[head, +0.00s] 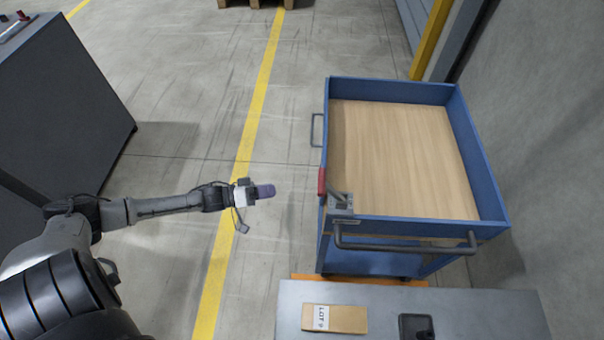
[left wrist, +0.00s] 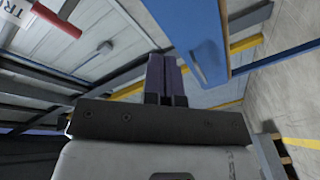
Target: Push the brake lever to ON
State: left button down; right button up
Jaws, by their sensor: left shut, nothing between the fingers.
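The brake lever has a red grip (head: 321,182) and sits on a grey metal bracket (head: 342,202) at the near left corner of the blue cart (head: 408,88). Its ON and OFF markings are too small to read. My left gripper (head: 272,190) is shut and empty, with purple fingers pointing right toward the lever. A clear gap lies between the fingertips and the red grip. In the left wrist view the shut fingers (left wrist: 164,75) point up beside a blue panel (left wrist: 190,30). My right gripper is out of view.
The cart has a wooden deck (head: 400,150), a push handle (head: 405,246) and a small side handle (head: 315,130). A grey bench (head: 460,305) with a cardboard box (head: 345,319) stands in front. A dark cabinet (head: 60,100) is at left; open floor lies between.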

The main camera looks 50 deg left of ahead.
pick_arm(q)
jog(key=s+d+r+n+h, duration=0.2)
jog(key=s+r+n+h, duration=0.1)
jog(key=r+n+h, duration=0.2)
jog(key=shift+s+r+h, duration=0.4)
jog(key=shift+r+h, duration=0.6)
jog(key=shift+h, duration=0.2)
jog(key=b, duration=0.1)
send_near(332, 191)
notch_tip(332, 191, up, 5)
jog(key=w+d, duration=0.2)
jog(key=shift+w+r, duration=0.2)
jog(key=shift+w, duration=0.15)
